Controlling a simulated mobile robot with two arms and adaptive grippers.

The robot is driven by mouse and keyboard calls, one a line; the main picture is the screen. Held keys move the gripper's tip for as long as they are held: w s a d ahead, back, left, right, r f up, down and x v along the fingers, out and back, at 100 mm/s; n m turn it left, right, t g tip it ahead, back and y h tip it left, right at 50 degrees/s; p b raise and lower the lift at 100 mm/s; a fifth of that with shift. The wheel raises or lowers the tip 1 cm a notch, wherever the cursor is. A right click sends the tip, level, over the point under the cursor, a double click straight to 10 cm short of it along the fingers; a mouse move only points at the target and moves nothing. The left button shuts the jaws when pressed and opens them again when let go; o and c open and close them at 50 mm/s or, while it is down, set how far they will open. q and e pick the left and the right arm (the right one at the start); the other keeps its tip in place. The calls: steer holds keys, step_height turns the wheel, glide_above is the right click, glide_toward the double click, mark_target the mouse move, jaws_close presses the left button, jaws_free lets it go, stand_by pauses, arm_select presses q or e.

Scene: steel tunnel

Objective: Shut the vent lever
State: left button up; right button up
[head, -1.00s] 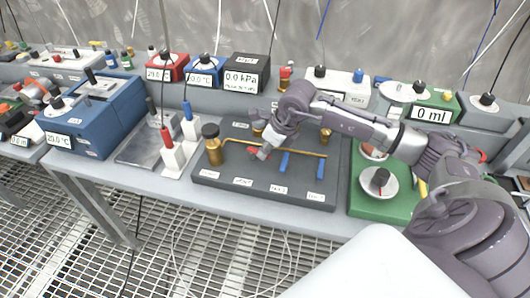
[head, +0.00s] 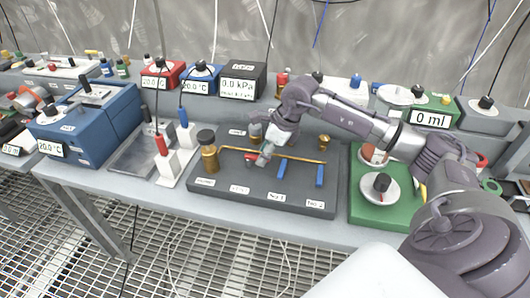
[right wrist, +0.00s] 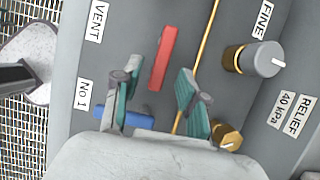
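The vent lever is a red bar (right wrist: 163,58) beside the brass pipe in the right wrist view, near the VENT label (right wrist: 97,21). It lies roughly along the pipe, slightly tilted. In the head view only a bit of its red (head: 250,160) shows beside my gripper. My right gripper (right wrist: 160,78) is open, with green-padded fingers on either side of the lever's near end; I cannot tell whether they touch it. In the head view the gripper (head: 263,157) is low over the dark panel (head: 215,198). My left gripper is not in view.
A blue lever (right wrist: 125,115) labelled No 1 lies crosswise close to the left finger; another blue lever (head: 320,176) stands further right. A brass relief valve (right wrist: 227,135) is close to the right finger, a grey-capped fine valve (right wrist: 255,59) beyond. A green board (head: 375,205) adjoins the panel.

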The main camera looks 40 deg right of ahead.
steer(key=v, duration=1.2)
steer(key=shift+f, duration=0.1)
stand_by(0.4)
